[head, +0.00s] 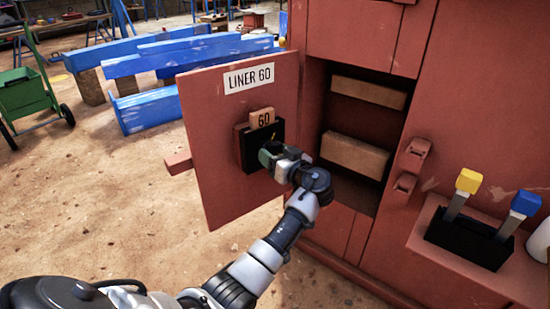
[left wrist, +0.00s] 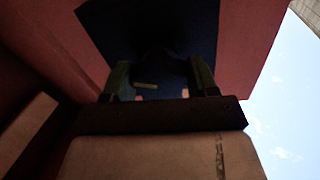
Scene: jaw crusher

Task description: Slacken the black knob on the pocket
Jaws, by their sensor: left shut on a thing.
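The black pocket (head: 249,143) is fixed to the inner face of the open red door (head: 225,170), under a white "LINER 60" label (head: 249,78). A tan block marked "60" (head: 262,118) stands in the pocket, its top showing. My left gripper (head: 268,154) is at the pocket's front, shut on the black knob. The gripper hides the knob in the head view. In the left wrist view my two fingers (left wrist: 160,82) reach toward the dark pocket face (left wrist: 150,20); the knob between them is lost in shadow. My right gripper is out of view.
The red cabinet (head: 375,125) stands open to the right, with tan blocks on its shelves. A red ledge (head: 440,255) at right carries yellow- and blue-topped levers (head: 468,181). Blue beams (head: 150,108) and a green cart (head: 24,95) lie behind. Sandy floor at left is clear.

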